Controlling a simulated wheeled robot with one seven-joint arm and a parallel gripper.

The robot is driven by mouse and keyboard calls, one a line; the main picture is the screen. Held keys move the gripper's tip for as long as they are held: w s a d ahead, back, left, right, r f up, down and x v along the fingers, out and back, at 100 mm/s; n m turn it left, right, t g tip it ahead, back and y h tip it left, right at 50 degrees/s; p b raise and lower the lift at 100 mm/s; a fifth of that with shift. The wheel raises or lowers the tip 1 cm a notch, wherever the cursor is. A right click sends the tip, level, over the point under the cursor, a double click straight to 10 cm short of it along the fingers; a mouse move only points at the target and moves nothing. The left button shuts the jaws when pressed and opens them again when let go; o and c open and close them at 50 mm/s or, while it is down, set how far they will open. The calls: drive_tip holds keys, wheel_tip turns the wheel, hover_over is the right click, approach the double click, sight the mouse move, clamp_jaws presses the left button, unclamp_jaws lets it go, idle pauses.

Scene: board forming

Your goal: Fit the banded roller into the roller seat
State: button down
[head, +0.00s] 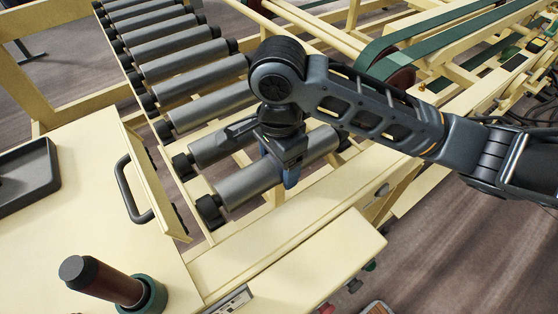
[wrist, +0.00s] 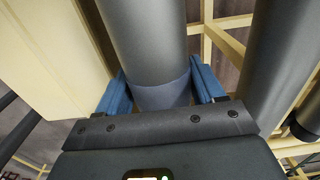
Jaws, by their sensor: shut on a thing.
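The banded roller (head: 247,186) is a grey cylinder with black end caps, lying nearest me at the end of the conveyor's row. My gripper (head: 286,172) is over its middle, blue fingers pointing down and shut on it. In the wrist view the roller (wrist: 145,38) runs between both blue fingers (wrist: 162,92), with a blue-grey band at the grip. Its left end cap is near the cream frame; its right part passes behind my gripper. I cannot make out the roller seat, nor tell whether the ends rest in it.
A neighbouring roller (head: 212,147) lies close behind, with several more (head: 180,56) beyond. A cream cabinet with a black handle (head: 133,190) stands at the left. A dark red cylinder (head: 105,279) stands in a green holder. A cream ledge (head: 300,265) is in front.

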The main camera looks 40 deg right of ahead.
drive_tip(key=shift+f, duration=0.2)
drive_tip(key=shift+c, duration=2.3)
unclamp_jaws()
drive_tip(key=o, duration=0.4)
drive_tip(key=shift+f, duration=0.1)
wheel_tip(320, 180, up, 8)
drive_tip(key=shift+p, duration=0.65)
